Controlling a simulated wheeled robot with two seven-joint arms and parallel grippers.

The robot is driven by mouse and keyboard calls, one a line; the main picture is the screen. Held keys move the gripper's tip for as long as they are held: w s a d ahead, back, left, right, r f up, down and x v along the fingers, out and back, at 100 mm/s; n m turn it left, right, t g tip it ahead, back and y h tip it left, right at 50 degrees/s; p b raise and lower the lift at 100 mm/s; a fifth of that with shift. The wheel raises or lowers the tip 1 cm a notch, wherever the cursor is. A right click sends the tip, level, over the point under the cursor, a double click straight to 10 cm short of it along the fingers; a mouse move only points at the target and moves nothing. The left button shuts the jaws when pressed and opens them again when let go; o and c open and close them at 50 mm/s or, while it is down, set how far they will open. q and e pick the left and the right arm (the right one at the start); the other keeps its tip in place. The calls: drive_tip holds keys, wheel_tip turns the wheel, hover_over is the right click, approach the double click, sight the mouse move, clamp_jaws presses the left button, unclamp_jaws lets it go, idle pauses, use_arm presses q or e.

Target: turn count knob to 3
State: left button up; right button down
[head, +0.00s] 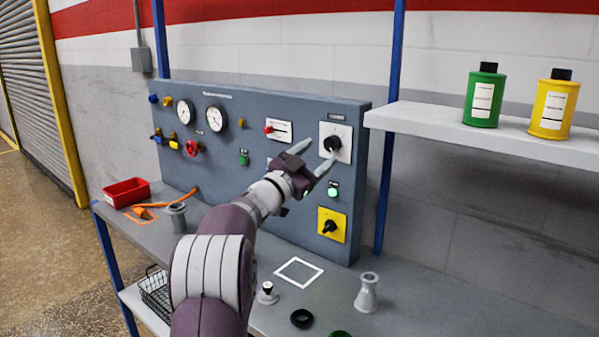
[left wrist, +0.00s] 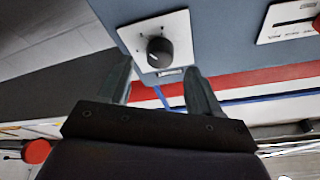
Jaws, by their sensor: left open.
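The count knob (head: 332,143) is a round black knob on a white square plate at the upper right of the grey control panel (head: 290,225). My left gripper (head: 310,160) is open in front of the panel, just left of and below the knob. In the left wrist view its two fingers (left wrist: 160,88) are spread, the knob lies between their lines, and the gap is empty. The plate's scale is too small to read. My right gripper is not seen.
A yellow plate with a black switch (head: 330,226) sits lower on the panel, below a lit green button (head: 332,190). A white shelf (head: 440,124) with a green bottle (head: 484,97) and a yellow bottle (head: 553,105) juts out to the right. A metal flask-like part (head: 367,295) stands on the bench.

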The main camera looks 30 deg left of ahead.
use_arm(q)
drive_tip(key=v, duration=0.9)
drive_tip(key=shift+s+b, duration=0.15)
drive_tip(key=shift+b, duration=0.3)
